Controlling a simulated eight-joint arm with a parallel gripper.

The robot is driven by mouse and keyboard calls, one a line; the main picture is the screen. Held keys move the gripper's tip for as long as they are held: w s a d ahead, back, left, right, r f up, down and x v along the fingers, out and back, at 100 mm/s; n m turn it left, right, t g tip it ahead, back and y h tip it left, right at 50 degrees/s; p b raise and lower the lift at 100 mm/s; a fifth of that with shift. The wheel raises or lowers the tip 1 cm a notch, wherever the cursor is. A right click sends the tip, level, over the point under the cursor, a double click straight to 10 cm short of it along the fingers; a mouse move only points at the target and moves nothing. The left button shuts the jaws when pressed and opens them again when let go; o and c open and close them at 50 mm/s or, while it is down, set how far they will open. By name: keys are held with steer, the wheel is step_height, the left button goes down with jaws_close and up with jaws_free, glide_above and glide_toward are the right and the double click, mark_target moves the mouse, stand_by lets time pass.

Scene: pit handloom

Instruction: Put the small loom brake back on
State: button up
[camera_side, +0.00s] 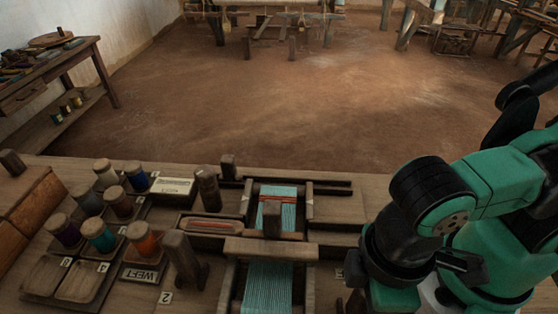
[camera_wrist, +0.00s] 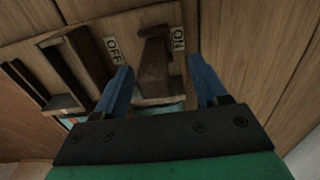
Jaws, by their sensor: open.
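The small loom brake appears to be the dark wooden lever (camera_wrist: 153,62) in the wrist view. It stands on a wooden base between an OFF label (camera_wrist: 113,48) on the left and an ON label (camera_wrist: 179,38) on the right. Its top end lies close to the ON label. My gripper (camera_wrist: 160,66) is open, with one blue finger on each side of the lever. A gap shows on both sides; I cannot tell how far down the fingers reach. In the side view my arm hides most of the gripper and brake.
The small loom (camera_side: 270,275) carries turquoise warp threads. A rack of several thread spools (camera_side: 100,235) stands left of it, with a WEFT label (camera_side: 142,274). Upright wooden posts (camera_side: 183,258) rise near the loom.

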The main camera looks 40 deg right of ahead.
steer(key=shift+r, duration=3.05)
steer(key=w+d+m+t, duration=0.1)
steer(key=w, duration=0.3)
steer(key=w+d+m+t+y, duration=0.1)
steer(key=w+d+m, duration=0.1)
steer(key=w, duration=0.2)
steer(key=w+d+m+t, duration=0.1)
steer(key=w+d+m, duration=0.1)
steer(key=w, duration=0.2)
steer(key=shift+d+f+t+y, duration=0.1)
steer(key=shift+f+t+y, duration=0.2)
steer(key=shift+t+y, duration=0.1)
steer(key=w+d+m+t+h, duration=0.1)
steer(key=w+d+m+t, duration=0.2)
steer(key=d, duration=0.6)
steer(key=w+m, duration=0.1)
steer(key=w, duration=0.1)
steer(key=shift+w+r+h, duration=0.3)
steer(key=shift+r+h, duration=0.1)
